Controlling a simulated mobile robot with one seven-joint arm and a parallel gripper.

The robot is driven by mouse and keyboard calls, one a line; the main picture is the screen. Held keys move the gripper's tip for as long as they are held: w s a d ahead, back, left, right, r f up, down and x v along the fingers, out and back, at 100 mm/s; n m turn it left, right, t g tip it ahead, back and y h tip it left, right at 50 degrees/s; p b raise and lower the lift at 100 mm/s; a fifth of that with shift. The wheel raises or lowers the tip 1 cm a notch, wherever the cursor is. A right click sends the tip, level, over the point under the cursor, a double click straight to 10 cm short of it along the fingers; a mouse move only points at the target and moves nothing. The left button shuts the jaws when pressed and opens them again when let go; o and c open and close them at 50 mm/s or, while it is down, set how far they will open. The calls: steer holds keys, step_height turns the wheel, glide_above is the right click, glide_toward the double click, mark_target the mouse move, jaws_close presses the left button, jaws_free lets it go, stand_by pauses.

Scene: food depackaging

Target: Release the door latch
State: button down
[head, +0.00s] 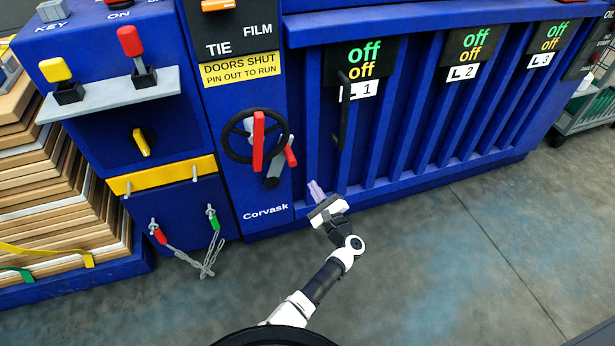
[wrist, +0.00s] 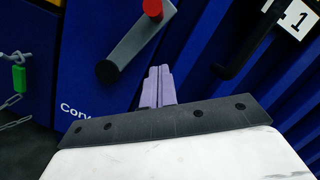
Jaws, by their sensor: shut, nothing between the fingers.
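My gripper (head: 316,190) is shut and empty, its two purple fingers together, in front of the lower part of the blue machine. In the wrist view the fingers (wrist: 158,85) point up, below a grey lever (wrist: 137,45) with a red grip and black pivot end. In the head view this lever (head: 275,167) sits low right of a black handwheel (head: 225,141) with a red bar, up and left of my gripper. A long black handle (head: 343,125) is on the L1 door, above and right of my gripper. It also shows in the wrist view (wrist: 247,48). Nothing touches my fingers.
A yellow sign (head: 241,70) reads "DOORS SHUT, PIN OUT TO RUN". Left are a grey shelf (head: 110,96) with red and yellow levers, a hanging chain (head: 207,262) and stacked boards (head: 60,190). The floor (head: 440,260) is clear right of my arm.

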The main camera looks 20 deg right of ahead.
steer(key=shift+v, duration=1.7)
steer(key=shift+d, duration=0.1)
